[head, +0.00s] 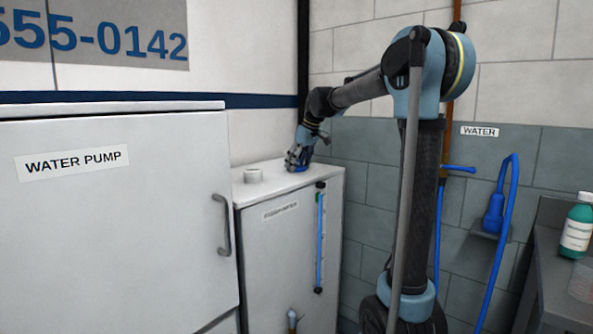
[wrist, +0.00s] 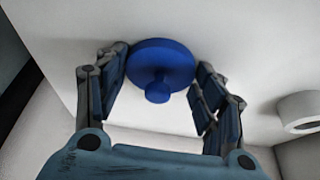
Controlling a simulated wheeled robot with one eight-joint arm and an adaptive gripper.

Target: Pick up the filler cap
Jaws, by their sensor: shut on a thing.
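The filler cap (wrist: 160,68) is a round blue disc with a small knob. In the wrist view it sits between the two fingers of my gripper (wrist: 163,78), which is shut on it. In the head view the cap's blue edge (head: 285,180) shows low under my gripper (head: 297,160), at or very near the top of the white tank (head: 255,225). I cannot tell whether it touches the top.
A white cabinet marked WATER PUMP (head: 110,210) stands left of the tank, with a grey handle. A blue level tube (head: 319,240) runs down the tank's front. A blue hose (head: 510,200) hangs on the tiled wall. A green bottle (head: 577,225) stands on the counter at right.

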